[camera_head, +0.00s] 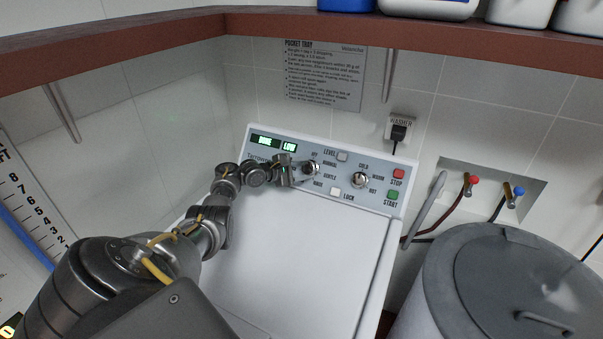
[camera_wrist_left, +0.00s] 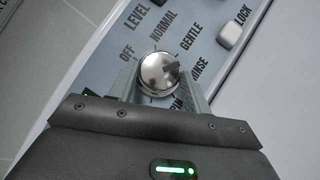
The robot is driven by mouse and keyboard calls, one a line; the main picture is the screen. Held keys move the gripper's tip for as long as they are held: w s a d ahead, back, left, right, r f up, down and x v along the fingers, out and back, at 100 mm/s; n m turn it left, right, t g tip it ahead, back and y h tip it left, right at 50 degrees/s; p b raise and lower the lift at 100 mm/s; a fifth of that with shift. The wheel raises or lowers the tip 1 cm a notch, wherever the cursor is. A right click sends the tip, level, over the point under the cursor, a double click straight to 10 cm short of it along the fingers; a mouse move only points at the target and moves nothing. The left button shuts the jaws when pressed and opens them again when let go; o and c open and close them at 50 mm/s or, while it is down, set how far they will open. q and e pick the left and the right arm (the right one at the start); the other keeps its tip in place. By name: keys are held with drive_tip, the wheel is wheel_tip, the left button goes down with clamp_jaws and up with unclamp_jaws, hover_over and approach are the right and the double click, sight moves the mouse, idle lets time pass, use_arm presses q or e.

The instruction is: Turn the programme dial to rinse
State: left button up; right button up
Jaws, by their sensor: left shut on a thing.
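The programme dial (camera_head: 313,167) is a round silver knob on the washer's light blue-grey control panel (camera_head: 378,198). It shows large in the left wrist view (camera_wrist_left: 158,72), ringed by OFF, NORMAL, GENTLE, RINSE and a partly hidden SPIN. Its dark pointer mark faces right, to the GENTLE and RINSE side; I cannot tell the exact tick. My left gripper (camera_head: 301,170) is shut on the dial, one finger on each side of it, as the left wrist view (camera_wrist_left: 160,86) shows. The gripper body hides the panel below. My right gripper is not in view.
The display (camera_head: 265,141) reads DONE and LOW. A grey bin (camera_head: 455,285) stands right.

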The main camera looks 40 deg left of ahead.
use_arm(q)
drive_tip(key=m+g+b, duration=0.2)
drive_tip(key=m, duration=0.1)
drive_tip(key=shift+a+f+h+b, duration=0.1)
drive_tip(key=shift+a+h+b, duration=0.1)
drive_tip(key=shift+h+b, duration=0.2)
drive_tip(key=shift+w+r+m+g+b, duration=0.1)
drive_tip(key=shift+r+m+g+b, duration=0.1)
drive_tip(key=shift+m+g+b, duration=0.75)
drive_tip(key=shift+m+t, duration=0.25)
drive_tip(key=shift+m, duration=0.1)
drive_tip(key=shift+d, duration=0.1)
drive_tip(key=o, duration=1)
drive_tip(key=shift+r, duration=0.1)
drive_tip(key=shift+r, duration=0.2)
drive_tip(key=v, duration=0.5)
drive_tip(key=p+v, duration=0.1)
drive_tip(key=v, duration=0.4)
drive_tip(key=shift+s+a, duration=0.3)
drive_tip(key=shift+a, duration=0.05)
